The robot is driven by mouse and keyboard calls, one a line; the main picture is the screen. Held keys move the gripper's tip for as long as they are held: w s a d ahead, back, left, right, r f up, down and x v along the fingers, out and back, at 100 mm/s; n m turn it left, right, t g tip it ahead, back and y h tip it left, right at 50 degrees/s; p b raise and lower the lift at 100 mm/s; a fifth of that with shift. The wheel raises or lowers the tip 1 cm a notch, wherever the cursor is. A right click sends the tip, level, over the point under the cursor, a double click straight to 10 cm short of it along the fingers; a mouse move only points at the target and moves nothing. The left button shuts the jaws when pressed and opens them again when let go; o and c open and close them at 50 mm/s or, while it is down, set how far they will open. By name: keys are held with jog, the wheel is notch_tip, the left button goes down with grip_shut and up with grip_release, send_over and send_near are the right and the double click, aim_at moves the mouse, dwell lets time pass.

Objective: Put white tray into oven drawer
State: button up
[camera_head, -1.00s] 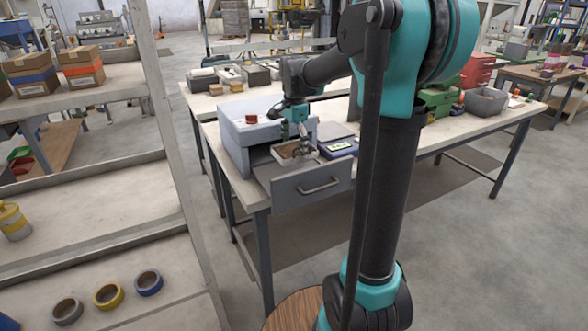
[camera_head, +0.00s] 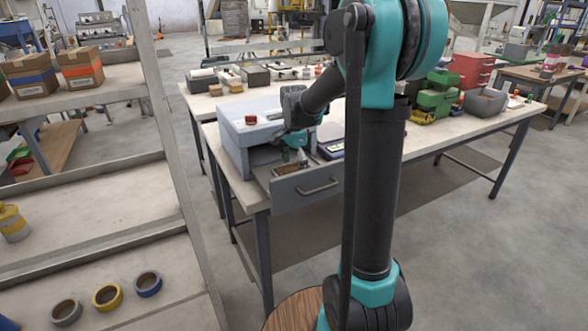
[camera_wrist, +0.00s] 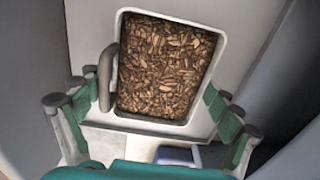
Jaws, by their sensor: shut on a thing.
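The white tray (camera_wrist: 172,126) fills the middle of the wrist view, full of brown chip-like pellets, with a curved handle at its left. My gripper (camera_wrist: 148,112) has one finger on each side of the tray and is shut on it. In the head view, the tray (camera_head: 287,170) is partly hidden by my gripper (camera_head: 294,157) and sits low within the open oven drawer (camera_head: 307,188). I cannot tell whether it touches the drawer floor. The grey oven (camera_head: 250,125) has a red button on top.
A dark flat device (camera_head: 331,150) lies right of the drawer on the workbench (camera_head: 430,143). Green and red boxes and a grey bin (camera_head: 486,102) stand farther right. A shelf rack (camera_head: 90,215) with tape rolls stands at the left.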

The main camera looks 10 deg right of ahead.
jog(key=o, duration=1.2)
notch_tip(320, 180, up, 12)
jog(key=shift+r, duration=0.1)
